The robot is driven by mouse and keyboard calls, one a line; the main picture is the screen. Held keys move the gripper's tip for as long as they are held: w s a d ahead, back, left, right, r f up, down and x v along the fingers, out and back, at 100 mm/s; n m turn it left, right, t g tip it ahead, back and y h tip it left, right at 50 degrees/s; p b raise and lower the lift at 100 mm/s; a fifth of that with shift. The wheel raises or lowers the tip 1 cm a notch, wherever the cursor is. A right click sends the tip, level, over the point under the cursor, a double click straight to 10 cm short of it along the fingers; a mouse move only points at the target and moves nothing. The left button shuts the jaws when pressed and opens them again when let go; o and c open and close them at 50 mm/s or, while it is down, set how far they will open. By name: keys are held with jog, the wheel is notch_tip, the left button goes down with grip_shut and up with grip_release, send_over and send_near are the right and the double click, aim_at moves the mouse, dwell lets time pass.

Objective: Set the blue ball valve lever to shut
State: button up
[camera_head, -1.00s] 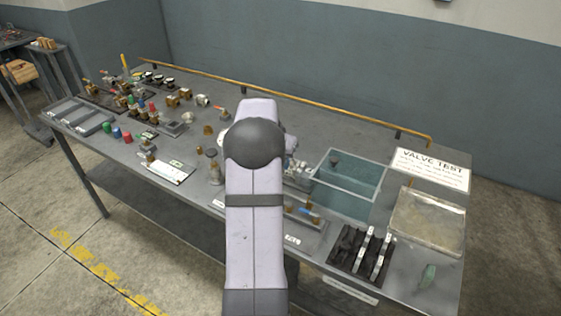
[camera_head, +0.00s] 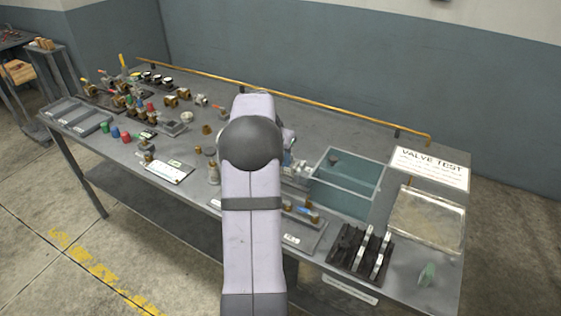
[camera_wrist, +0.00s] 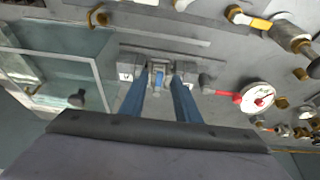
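The blue lever (camera_head: 303,210) shows in the head view just right of my arm, on a plate near the bench's front edge. It seems to lie along its valve body, between brass ends (camera_head: 314,217); my arm hides part of this assembly. In the wrist view my gripper (camera_wrist: 160,78) is open, with its two blue fingers apart. A small metal fitting with a blue part (camera_wrist: 159,73) shows between the fingertips; I cannot tell whether it is touched or is the same valve.
A clear tank (camera_head: 347,182) stands right of my arm, beside the VALVE TEST sign (camera_head: 430,168). A dark rack (camera_head: 360,250) sits at front right.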

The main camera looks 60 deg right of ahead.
jog(key=b+v, duration=0.1)
jog(key=v, duration=0.4)
jog(key=shift+a+r, duration=0.1)
dwell(0.3)
jog(key=w+a+f+n+y, duration=0.1)
jog(key=w+a+f+n, duration=0.15)
jog(key=a, duration=0.65)
jog(key=w+a+f+n+t+y, duration=0.1)
jog(key=w+a+n, duration=0.25)
jog(key=a, duration=0.65)
jog(key=w+a+f+n+y, duration=0.1)
jog(key=w+a+n, duration=0.2)
jog(key=a, duration=0.6)
jog(key=s+a+f+n, duration=0.2)
jog(key=s+a+n, duration=0.15)
jog(key=a, duration=0.35)
jog(key=s+a+f+n+g+y, duration=0.1)
jog(key=s+a+f+n, duration=0.1)
jog(key=s+a, duration=0.4)
jog(key=s+a+f+n, duration=0.2)
jog(key=s+a+n, duration=0.1)
jog(key=a, duration=0.5)
notch_tip(320, 180, down, 27)
jog(key=b, duration=2.6)
